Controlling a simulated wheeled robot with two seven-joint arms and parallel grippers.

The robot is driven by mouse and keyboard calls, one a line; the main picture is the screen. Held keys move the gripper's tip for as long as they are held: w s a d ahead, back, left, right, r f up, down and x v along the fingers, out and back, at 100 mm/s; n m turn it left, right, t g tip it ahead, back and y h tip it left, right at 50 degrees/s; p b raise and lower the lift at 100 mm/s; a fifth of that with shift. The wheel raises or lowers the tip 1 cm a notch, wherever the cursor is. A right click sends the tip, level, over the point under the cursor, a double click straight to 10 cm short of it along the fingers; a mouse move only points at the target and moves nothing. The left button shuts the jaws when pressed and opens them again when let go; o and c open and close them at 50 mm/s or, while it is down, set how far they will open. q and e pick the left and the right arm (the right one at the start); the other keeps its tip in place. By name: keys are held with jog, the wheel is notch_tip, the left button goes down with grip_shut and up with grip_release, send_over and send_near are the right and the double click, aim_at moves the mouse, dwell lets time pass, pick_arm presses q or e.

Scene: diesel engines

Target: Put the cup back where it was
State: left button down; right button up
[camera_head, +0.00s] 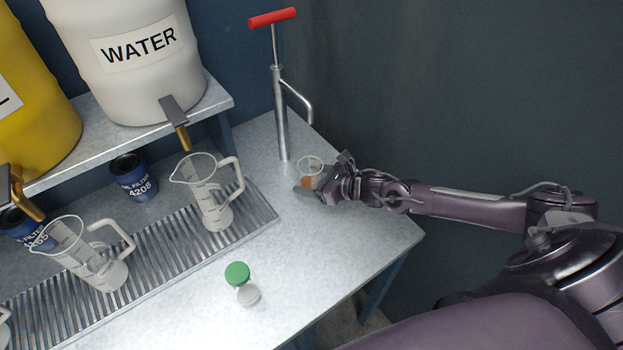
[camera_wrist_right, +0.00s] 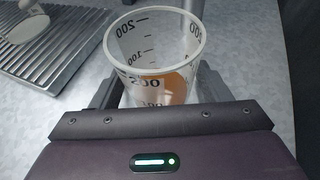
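The cup (camera_wrist_right: 160,50) is a small clear measuring cup with black graduations and some orange-brown liquid in it. In the head view its rim (camera_head: 311,164) shows at the right end of the bench, just right of the pump's foot. My right gripper (camera_head: 309,186) comes in from the right at the cup. In the right wrist view its fingers (camera_wrist_right: 160,92) lie against both sides of the cup, which stands roughly upright between them. The cup's base is hidden, so I cannot tell whether it touches the bench. My left gripper is not in view.
A red-handled pump (camera_head: 281,110) stands behind the cup. Clear jugs (camera_head: 211,195) stand on a slatted drain grate (camera_head: 165,238). A WATER barrel (camera_head: 130,85) sits on the shelf. The bench between grate and gripper is clear.

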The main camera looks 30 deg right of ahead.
jog(key=shift+s+d+r+p, duration=0.1)
jog(key=shift+r+p, duration=0.25)
jog(key=shift+p, duration=0.1)
jog(key=p+v, duration=0.6)
jog(key=v, duration=0.5)
jog(key=shift+p, duration=0.35)
jog(key=shift+s+d+r, duration=0.1)
jog(key=shift+s+d, duration=0.05)
jog(key=shift+s, duration=0.1)
jog(key=shift+s, duration=0.1)
